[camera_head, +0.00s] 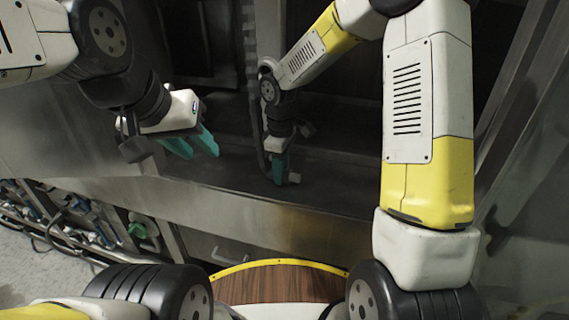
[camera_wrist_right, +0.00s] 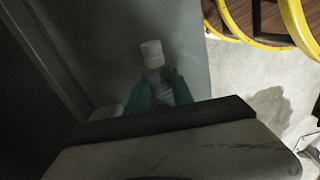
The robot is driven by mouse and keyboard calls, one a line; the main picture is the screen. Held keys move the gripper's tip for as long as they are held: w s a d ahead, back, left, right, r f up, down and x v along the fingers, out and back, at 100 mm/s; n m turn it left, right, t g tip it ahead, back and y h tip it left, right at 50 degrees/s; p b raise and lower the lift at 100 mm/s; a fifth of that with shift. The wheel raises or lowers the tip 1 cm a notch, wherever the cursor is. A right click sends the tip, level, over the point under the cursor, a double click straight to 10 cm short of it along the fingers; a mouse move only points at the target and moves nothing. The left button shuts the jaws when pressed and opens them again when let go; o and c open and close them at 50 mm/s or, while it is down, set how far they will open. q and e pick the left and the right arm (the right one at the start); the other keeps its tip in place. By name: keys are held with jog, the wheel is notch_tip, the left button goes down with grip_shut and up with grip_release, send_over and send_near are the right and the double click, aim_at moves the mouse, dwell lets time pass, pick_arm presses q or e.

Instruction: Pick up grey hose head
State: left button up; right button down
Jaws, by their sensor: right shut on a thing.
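The grey hose head (camera_wrist_right: 153,58) shows in the right wrist view as a pale, capped cylinder with a ribbed lower part. It sits between the teal fingers of my right gripper (camera_wrist_right: 160,92), which is shut on it. In the head view, my right gripper (camera_head: 279,168) points down into the dark metal recess, and a small pale end of the hose head (camera_head: 294,178) shows beside its fingertips. My left gripper (camera_head: 196,144) is open and empty, left of the right one and above the metal ledge. The lower part of the hose head is hidden by the fingers.
A metal ledge (camera_head: 240,212) runs across the front of the recess. A dark hose-like line (camera_head: 261,140) hangs just left of my right gripper. Pipes and valves (camera_head: 85,220) lie at lower left. Pale floor (camera_wrist_right: 235,75) shows in the right wrist view.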

jog(key=shift+r, duration=0.1)
dwell(0.4)
jog(key=shift+r, duration=0.55)
notch_tip(320, 180, up, 2)
jog(key=shift+r, duration=0.1)
jog(key=s+d+r, duration=0.1)
jog(key=s+d, duration=0.7)
jog(key=s, duration=0.5)
jog(key=shift+s+d+r, duration=0.2)
jog(key=shift+s+r, duration=0.05)
jog(key=shift+s, duration=0.1)
jog(key=shift+w, duration=0.1)
jog(key=w+a+r+n+y, duration=0.1)
jog(key=w+a+r+n, duration=0.2)
jog(key=a+r+n, duration=0.7)
jog(key=w+a+r+n+y, duration=0.1)
jog(key=w+a+r+n, duration=0.2)
jog(key=a+r+n, duration=0.7)
jog(key=w+d+r+m, duration=0.1)
jog(key=w+d+r, duration=0.1)
jog(key=w+d, duration=0.4)
jog(key=shift+w, duration=1.05)
jog(key=shift+w+d, duration=0.35)
jog(key=shift+w, duration=0.5)
dwell(0.5)
